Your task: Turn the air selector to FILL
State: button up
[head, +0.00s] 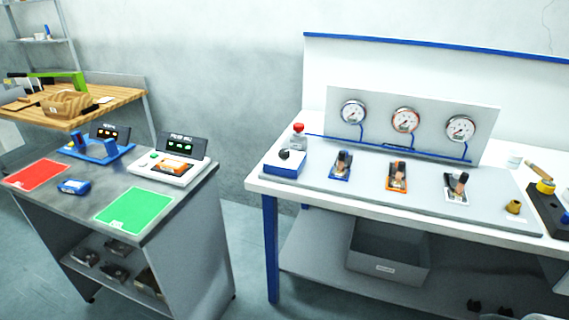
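A small blue and white box with a black knob (284,155) on top stands at the left end of the grey panel on the white bench. It looks like a selector, but no FILL marking is readable and I cannot tell which way the knob points. Three lever valves stand in a row to its right: a blue one (341,166), an orange one (397,177) and a white one (456,188). Each has a dark handle, and a round gauge (353,112) is mounted behind each on an upright board. My gripper is not in view.
A red button (299,128) stands behind the knob box. A brass fitting (514,206) and a black tray (552,207) are at the bench's right. A grey bin (388,265) sits below. A grey cart (185,190) stands left, with open floor (250,255) between it and the bench.

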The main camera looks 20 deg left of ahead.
aim_at(283, 154)
jog(key=i+j, duration=0.2)
jog(key=i, duration=0.2)
jog(key=i+j+u, duration=0.1)
jog(key=i, duration=0.25)
jog(key=i+j, duration=0.25)
jog(key=i, duration=0.15)
